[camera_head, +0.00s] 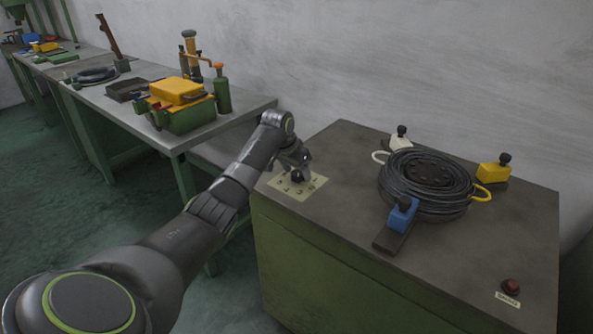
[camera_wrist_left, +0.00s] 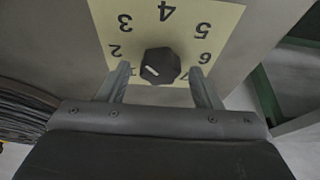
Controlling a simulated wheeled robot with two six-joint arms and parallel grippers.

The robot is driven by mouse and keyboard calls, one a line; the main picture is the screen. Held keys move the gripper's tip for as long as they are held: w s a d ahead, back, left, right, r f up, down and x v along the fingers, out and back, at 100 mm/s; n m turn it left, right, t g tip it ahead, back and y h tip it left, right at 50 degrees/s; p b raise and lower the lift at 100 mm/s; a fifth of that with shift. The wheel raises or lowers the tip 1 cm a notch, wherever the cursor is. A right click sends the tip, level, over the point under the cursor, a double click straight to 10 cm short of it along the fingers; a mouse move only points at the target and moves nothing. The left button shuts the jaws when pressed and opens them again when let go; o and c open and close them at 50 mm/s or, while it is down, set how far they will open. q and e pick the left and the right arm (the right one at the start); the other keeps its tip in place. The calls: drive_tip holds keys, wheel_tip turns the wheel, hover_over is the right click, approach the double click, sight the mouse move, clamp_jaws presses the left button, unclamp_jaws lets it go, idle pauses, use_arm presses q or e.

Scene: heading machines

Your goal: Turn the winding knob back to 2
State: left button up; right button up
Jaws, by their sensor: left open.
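The black winding knob (camera_wrist_left: 160,66) sits on a cream number plate (camera_wrist_left: 225,15) in the left wrist view. The digits 2 to 7 show around it, upside down. A short white mark shows on the knob's left part, on the side of the 2; its exact number is hard to tell. My left gripper (camera_wrist_left: 160,72) is open, with one finger on each side of the knob and visible gaps between. In the head view my left gripper (camera_head: 299,174) is over the plate (camera_head: 318,182) and partly hides the knob. My right gripper is not in view.
The plate lies on a green cabinet's grey top (camera_head: 345,215). To its right are a black cable coil (camera_head: 425,180), blue (camera_head: 403,214), white (camera_head: 400,143) and yellow (camera_head: 493,172) blocks with black knobs, and a red button (camera_head: 511,286). A workbench with a green-yellow toolbox (camera_head: 185,112) stands left.

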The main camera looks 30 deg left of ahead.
use_arm(q)
drive_tip(key=shift+f, duration=0.1)
drive_tip(key=shift+c, duration=0.3)
drive_tip(key=c, duration=0.9)
drive_tip(key=shift+p, duration=0.45)
drive_tip(key=shift+c, duration=0.2)
drive_tip(key=n+p, duration=0.1)
drive_tip(key=p, duration=0.1)
drive_tip(key=n+y+p, duration=0.1)
drive_tip(key=n+p, duration=0.1)
drive_tip(key=p, duration=0.1)
drive_tip(key=n+y+p, duration=0.1)
drive_tip(key=n+p, duration=0.1)
drive_tip(key=shift+w+d+r+p, duration=0.1)
drive_tip(key=shift+d+r+p, duration=0.05)
drive_tip(key=shift+r+p, duration=0.15)
drive_tip(key=shift+f+n+y+p, duration=0.1)
drive_tip(key=shift+n+y+p, duration=0.3)
drive_tip(key=shift+n+p, duration=0.5)
drive_tip(key=shift+f+n+g, duration=0.1)
drive_tip(key=shift+n+g, duration=0.3)
drive_tip(key=shift+n, duration=0.5)
drive_tip(key=shift+w+y, duration=0.1)
drive_tip(key=shift+y, duration=0.2)
drive_tip(key=o, duration=1)
